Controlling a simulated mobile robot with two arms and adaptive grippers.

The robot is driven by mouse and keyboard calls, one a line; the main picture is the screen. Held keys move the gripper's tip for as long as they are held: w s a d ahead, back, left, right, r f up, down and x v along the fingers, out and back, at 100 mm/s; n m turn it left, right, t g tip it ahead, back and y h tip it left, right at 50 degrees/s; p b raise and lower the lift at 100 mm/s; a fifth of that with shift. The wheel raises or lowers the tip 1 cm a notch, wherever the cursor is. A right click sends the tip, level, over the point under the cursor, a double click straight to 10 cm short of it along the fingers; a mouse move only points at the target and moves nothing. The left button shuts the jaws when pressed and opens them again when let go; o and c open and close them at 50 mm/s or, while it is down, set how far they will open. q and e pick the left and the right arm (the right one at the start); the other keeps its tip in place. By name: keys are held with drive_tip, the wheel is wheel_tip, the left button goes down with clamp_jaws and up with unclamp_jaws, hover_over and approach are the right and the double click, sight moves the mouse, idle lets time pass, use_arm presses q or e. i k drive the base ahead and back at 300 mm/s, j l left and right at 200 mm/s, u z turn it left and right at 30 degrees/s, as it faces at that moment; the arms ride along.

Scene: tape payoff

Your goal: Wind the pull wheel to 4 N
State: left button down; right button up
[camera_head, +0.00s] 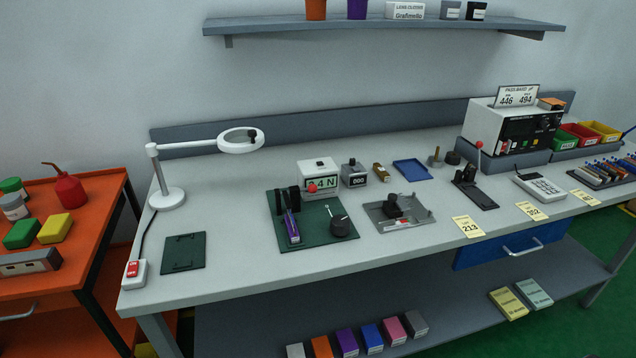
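The pull wheel seems to be the dark round wheel (342,228) with a thin pale-tipped crank on the dark green plate (317,242) at the bench's middle. A purple cassette (292,229) stands between black posts on the same plate. Behind it, a white gauge box (320,166) has a green display (328,183) showing a digit, then "4 N". A red ball (312,188) in front covers part of the reading, so I cannot read it fully. Neither of my grippers is in view, and nothing touches the wheel.
A grey tray (382,223) with a black knob sits right of the plate. A small counter box (354,174) stands behind. A magnifier lamp (167,198) and a dark green pad (184,251) are at left. A red-knobbed lever (479,146) and a tester (500,125) are at right.

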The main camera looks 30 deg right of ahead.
sight(340, 225)
drive_tip(key=i+l+z, duration=0.1)
drive_tip(key=z, duration=0.85)
drive_tip(key=i+j, duration=0.05)
